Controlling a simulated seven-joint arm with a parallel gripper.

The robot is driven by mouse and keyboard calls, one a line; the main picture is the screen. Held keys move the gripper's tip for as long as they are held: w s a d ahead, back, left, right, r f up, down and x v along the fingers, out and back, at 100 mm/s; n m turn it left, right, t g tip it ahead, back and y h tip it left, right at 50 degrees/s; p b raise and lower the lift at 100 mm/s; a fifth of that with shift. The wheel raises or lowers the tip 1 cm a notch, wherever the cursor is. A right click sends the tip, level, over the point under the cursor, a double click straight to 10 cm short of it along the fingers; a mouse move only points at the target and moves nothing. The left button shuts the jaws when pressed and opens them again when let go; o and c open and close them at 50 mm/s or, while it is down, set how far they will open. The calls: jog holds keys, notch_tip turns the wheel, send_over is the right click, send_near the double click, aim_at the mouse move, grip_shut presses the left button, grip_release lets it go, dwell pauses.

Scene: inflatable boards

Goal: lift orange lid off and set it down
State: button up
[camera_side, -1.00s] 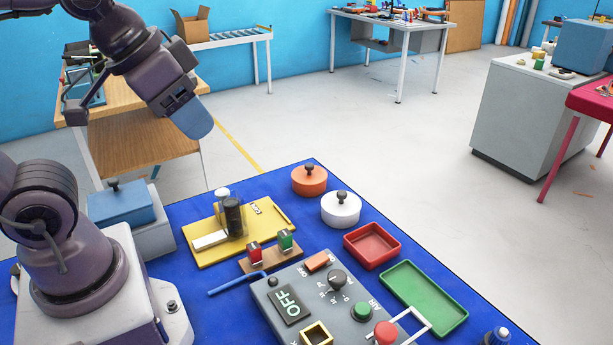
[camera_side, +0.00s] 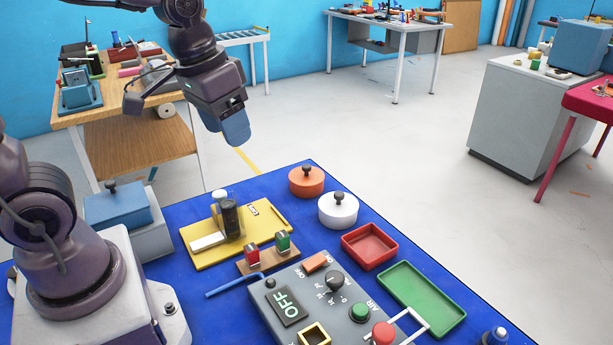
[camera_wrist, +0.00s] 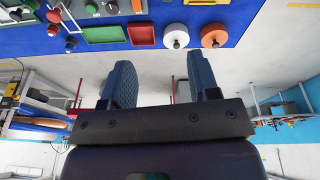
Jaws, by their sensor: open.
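The round orange lid (camera_side: 306,176) with a dark knob sits on its pot at the far corner of the blue table. In the wrist view the orange lid (camera_wrist: 214,33) is at the top, right of the white one. My gripper (camera_side: 236,135) is in the air, up and to the left of the orange lid, well apart from it. In the wrist view my gripper (camera_wrist: 160,82) has its two blue fingers spread with nothing between them. The pot under the orange lid is hard to make out.
A white lidded pot (camera_side: 339,209) stands close beside the orange one. A red tray (camera_side: 369,262), a green tray (camera_side: 447,318), a grey control panel (camera_side: 290,335), a yellow board (camera_side: 197,261) and a blue-lidded box (camera_side: 117,207) share the blue table. A bare blue strip lies left of the orange lid.

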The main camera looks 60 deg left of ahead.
jog(key=w+a+f+n+g, duration=0.1)
jog(key=w+a+f+n, duration=0.1)
jog(key=w+a+f, duration=0.45)
jog(key=n+t+y, duration=0.1)
jog(key=n+y, duration=0.1)
jog(key=n, duration=0.1)
send_near(307, 166)
jog(key=x, duration=1)
jog(key=shift+a+f, duration=0.1)
jog(key=shift+a, duration=0.05)
jog(key=c, duration=1)
